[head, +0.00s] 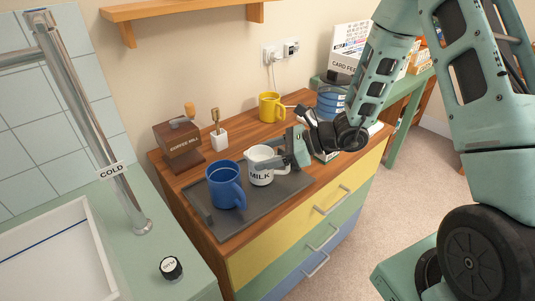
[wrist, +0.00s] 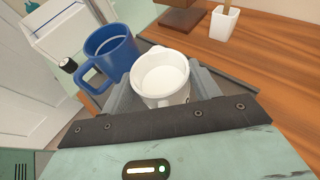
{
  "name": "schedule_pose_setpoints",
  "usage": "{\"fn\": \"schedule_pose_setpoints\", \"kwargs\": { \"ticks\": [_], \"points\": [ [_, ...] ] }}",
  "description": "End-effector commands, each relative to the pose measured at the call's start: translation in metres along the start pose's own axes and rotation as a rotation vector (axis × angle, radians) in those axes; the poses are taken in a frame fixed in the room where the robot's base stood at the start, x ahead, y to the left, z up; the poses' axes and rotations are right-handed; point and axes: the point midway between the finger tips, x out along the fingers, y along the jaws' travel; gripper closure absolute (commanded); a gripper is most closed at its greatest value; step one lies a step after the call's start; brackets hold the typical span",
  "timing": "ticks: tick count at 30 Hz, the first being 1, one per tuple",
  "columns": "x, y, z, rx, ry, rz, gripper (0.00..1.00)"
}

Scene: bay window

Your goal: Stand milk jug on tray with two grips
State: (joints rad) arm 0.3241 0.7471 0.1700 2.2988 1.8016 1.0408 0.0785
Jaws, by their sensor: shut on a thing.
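The white milk jug (head: 261,169), lettered MILK, is upright over the right part of the dark grey tray (head: 269,205) on the wooden cabinet top. I cannot tell whether its base touches the tray. My gripper (head: 284,156) reaches in from the right and is shut on the jug. In the wrist view the jug (wrist: 162,78) sits between my two fingers (wrist: 160,88), its open top facing the camera and white inside. A blue mug (head: 226,186) stands on the tray just left of the jug; it also shows in the wrist view (wrist: 110,52).
A brown wooden box (head: 180,146), a white pot with a brush (head: 219,138) and a yellow mug (head: 271,107) stand behind the tray. Blue tins (head: 330,103) are at right. A sink (head: 62,256) and counter lie at left.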

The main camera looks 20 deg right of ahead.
Motion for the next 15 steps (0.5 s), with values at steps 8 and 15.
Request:
{"fn": "schedule_pose_setpoints", "kwargs": {
  "ticks": [8, 15],
  "points": [
    [0.0005, 0.0002, -0.0013, 0.000, 0.000, 0.000, 0.17],
    [-0.0026, -0.0001, 0.0034, 0.000, 0.000, -0.001, 0.17]
  ]
}}
